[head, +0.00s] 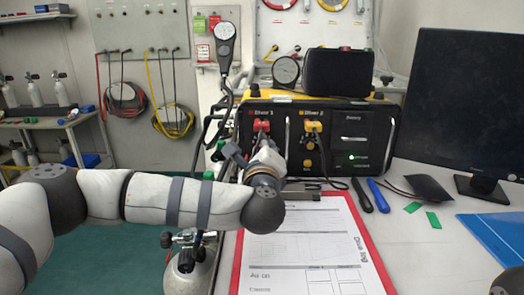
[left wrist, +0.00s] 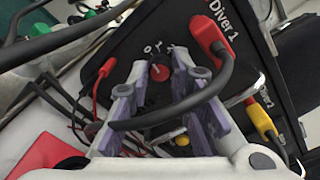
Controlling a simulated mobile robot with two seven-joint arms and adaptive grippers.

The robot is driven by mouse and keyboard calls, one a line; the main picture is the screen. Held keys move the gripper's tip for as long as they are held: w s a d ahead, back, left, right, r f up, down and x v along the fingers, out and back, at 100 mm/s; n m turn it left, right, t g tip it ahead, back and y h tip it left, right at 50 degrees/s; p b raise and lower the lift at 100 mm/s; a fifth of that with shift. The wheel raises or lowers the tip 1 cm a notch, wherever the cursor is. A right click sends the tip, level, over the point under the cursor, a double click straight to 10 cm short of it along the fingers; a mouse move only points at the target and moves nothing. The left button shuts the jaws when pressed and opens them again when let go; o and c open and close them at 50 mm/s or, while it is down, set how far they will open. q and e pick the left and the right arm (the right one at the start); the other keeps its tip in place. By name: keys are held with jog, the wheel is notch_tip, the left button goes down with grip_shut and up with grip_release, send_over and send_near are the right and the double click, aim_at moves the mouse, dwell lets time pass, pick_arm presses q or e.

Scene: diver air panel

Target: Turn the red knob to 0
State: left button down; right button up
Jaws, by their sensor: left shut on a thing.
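The red knob (left wrist: 160,72) is on the dark panel of the Diver 1 side, with small white scale marks above it in the left wrist view. My left gripper (left wrist: 159,68) has its two purple fingers on either side of the knob, shut on it. A black cable from the red Diver 1 plug (left wrist: 208,35) loops across in front of the fingers. In the head view my left arm reaches the air panel (head: 375,135), and its wrist and gripper hide the knob. The knob's exact pointer position is hard to read. My right gripper is not in view.
A yellow plug (head: 313,127) sits at Diver 2. A red clipboard (head: 375,250) with a paper form lies in front of the panel. Blue and black handled tools (head: 378,196), green tags (head: 433,220) and a monitor (head: 465,100) are to the right.

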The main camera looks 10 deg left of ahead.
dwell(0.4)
pick_arm(q)
jog(key=c, duration=1.4)
grip_release()
jog(key=shift+c, duration=0.2)
